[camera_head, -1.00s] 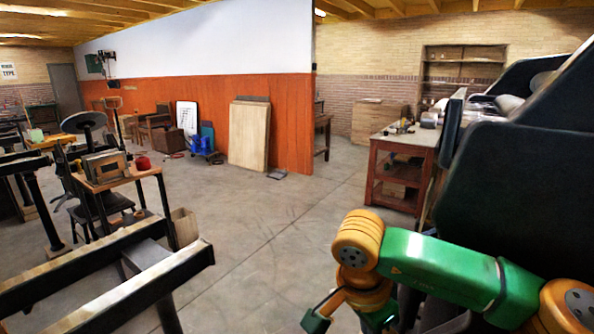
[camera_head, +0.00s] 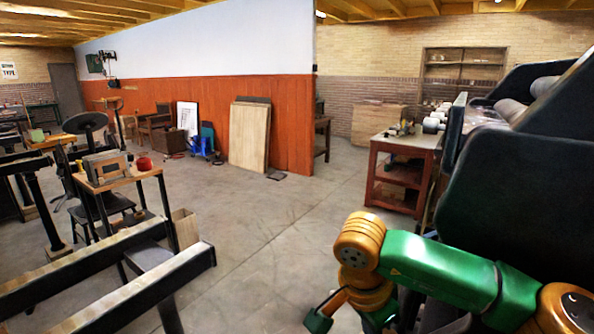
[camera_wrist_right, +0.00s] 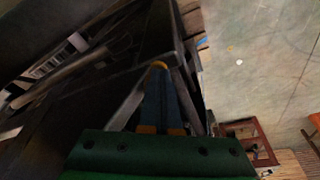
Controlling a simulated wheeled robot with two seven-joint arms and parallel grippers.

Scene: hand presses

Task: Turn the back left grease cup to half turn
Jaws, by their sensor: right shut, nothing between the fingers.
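I cannot make out the back left grease cup in either view. A large black press (camera_head: 500,165) fills the right side of the head view, with its nearer parts cut off by the edge. In the right wrist view, dark press frame parts (camera_wrist_right: 95,70) lie close beyond my right gripper (camera_wrist_right: 159,68). Its blue fingers are together with nothing between them. Whether the fingertips touch the press frame is hard to tell. My green and orange right arm crosses the lower right of the head view. My left gripper is not in view.
A red bench (camera_head: 403,170) with cylindrical items stands behind the press. Black rails (camera_head: 130,290) of another machine reach in at lower left. A small wooden table (camera_head: 110,180) is at left. The concrete floor (camera_head: 270,225) between is clear.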

